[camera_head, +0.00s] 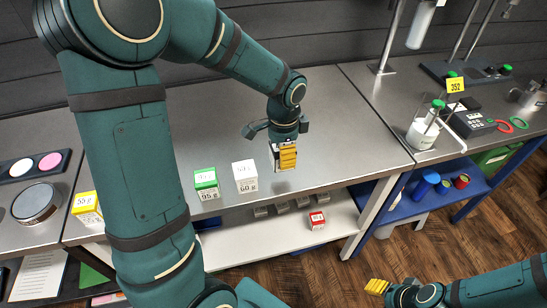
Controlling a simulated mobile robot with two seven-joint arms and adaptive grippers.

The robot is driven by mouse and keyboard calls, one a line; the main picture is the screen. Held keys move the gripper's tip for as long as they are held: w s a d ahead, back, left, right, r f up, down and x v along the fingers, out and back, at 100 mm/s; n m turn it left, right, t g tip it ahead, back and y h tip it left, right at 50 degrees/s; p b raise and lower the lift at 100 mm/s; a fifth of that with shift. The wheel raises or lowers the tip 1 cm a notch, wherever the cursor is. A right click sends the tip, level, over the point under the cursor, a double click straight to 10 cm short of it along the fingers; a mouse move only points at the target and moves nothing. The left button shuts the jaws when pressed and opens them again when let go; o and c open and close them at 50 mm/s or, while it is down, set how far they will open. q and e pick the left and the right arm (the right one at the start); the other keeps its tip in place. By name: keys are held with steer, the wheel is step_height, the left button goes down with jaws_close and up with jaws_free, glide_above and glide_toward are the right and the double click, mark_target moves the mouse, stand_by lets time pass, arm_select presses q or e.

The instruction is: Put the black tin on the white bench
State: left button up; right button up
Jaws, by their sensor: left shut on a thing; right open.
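My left gripper (284,156) is shut on a small box-shaped tin, the black tin (274,158). The yellow finger pads cover most of it; a dark edge and some white show beside them. The gripper points down over the steel top of the white bench (330,135), which has a white lower shelf and white legs. I cannot tell whether the tin touches the top. My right gripper (377,286) is open and empty at the lower right, over the wooden floor.
A white tin (245,177), a green tin (206,184) and a yellow tin (86,207) stand along the front edge. A red tin (317,220) is on the lower shelf. A blue-framed bench (440,195) adjoins at right, with a bottle (424,131). The top behind my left gripper is clear.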

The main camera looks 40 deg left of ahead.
arm_select(q)
steer(key=shift+f+b, duration=0.5)
steer(key=shift+f, duration=2.2)
steer(key=shift+f, duration=0.1)
steer(key=o, duration=1.3)
steer(key=shift+r, duration=0.3)
step_height(320, 180, up, 12)
steer(key=p, duration=0.2)
steer(key=shift+f+p, duration=0.15)
steer(key=shift+p, duration=0.15)
